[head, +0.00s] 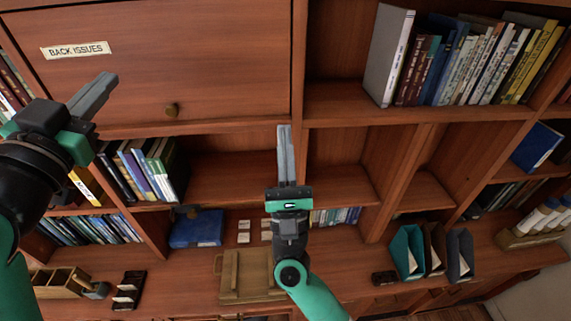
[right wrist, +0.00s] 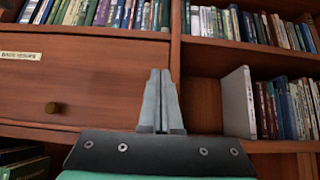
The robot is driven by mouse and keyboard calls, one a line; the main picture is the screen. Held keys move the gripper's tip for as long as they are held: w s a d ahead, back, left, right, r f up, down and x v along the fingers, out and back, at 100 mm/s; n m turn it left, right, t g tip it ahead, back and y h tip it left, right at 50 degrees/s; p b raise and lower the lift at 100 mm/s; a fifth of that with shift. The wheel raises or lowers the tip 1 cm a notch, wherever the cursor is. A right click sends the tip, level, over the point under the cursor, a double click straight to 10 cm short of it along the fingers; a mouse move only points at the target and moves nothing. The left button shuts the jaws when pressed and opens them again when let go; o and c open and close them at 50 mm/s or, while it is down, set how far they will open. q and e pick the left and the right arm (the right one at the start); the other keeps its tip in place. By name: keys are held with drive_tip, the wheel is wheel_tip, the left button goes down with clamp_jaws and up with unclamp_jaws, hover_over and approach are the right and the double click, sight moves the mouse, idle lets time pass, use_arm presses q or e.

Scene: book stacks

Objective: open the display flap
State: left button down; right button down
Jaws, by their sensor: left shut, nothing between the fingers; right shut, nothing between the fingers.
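The display flap (head: 190,60) is a reddish-brown wooden panel at the upper left of the head view. It carries a "BACK ISSUES" label (head: 75,49) and a round knob (head: 171,110) near its lower edge. It looks closed. In the right wrist view the flap (right wrist: 105,85) fills the left side, with its knob (right wrist: 52,107) at the lower left. My left gripper (head: 108,84) is shut and empty, in front of the flap's left part, left of the knob. My right gripper (head: 284,130) is shut and empty near the flap's lower right corner, right of the knob.
Books (head: 470,60) fill the upper right shelf. More books (head: 140,170) stand below the flap. The lower counter holds a blue box (head: 197,229), a wooden board (head: 247,275) and upright file holders (head: 407,252). The middle shelf cubbies (head: 335,150) are empty.

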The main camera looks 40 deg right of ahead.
drive_tip(key=shift+s+a+r, duration=0.2)
drive_tip(key=shift+s+r, duration=0.1)
drive_tip(key=shift+r, duration=0.2)
drive_tip(key=shift+s+a+r, duration=0.2)
drive_tip(key=shift+s+r, duration=0.05)
drive_tip(key=shift+r, duration=0.2)
use_arm(q)
drive_tip(key=c, duration=1.5)
unclamp_jaws()
drive_tip(key=shift+c, duration=0.2)
drive_tip(key=o, duration=1)
